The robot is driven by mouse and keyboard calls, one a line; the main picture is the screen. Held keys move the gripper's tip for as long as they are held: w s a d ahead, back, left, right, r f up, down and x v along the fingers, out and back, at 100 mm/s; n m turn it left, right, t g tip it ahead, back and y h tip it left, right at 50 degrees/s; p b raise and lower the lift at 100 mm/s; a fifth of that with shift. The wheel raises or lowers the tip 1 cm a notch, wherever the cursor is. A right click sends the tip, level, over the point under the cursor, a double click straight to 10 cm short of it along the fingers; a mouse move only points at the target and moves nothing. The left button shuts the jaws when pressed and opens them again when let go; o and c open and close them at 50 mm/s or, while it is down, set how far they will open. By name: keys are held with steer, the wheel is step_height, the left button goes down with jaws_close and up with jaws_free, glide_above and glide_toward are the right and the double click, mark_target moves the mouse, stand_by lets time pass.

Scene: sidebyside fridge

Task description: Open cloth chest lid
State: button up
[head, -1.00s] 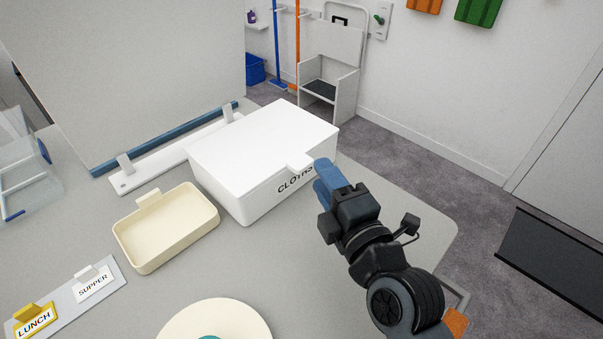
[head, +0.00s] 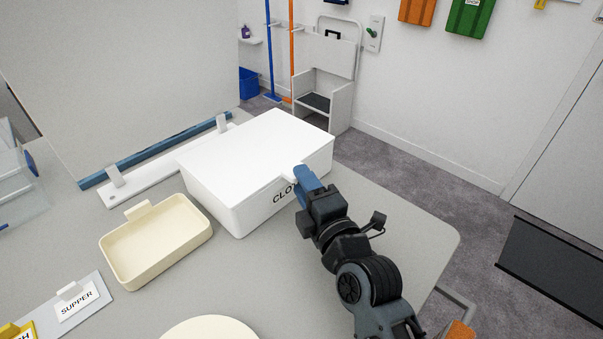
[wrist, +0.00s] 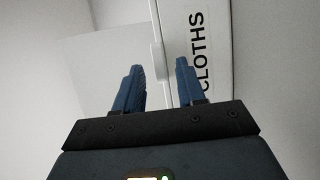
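The white cloth chest (head: 246,208) stands on the grey table, with its flat lid (head: 262,148) shut. "CLOTHS" is printed on its front; my gripper hides part of the word in the head view. A small lid tab (head: 289,177) sticks out at the front edge. My gripper (head: 303,178) has blue fingers and is at the tab. In the wrist view my gripper (wrist: 157,75) is open, with a finger on each side of the tab (wrist: 157,62). I cannot tell whether either finger touches it.
A cream open box (head: 155,243) stands left of the chest. A low white rail (head: 150,178) and an upright panel (head: 120,80) are behind. A card holder (head: 62,318) and a round cream plate (head: 210,330) are near the front. The table is clear right of the chest.

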steer(key=shift+x, duration=0.8)
steer(key=shift+c, duration=0.3)
jaws_close()
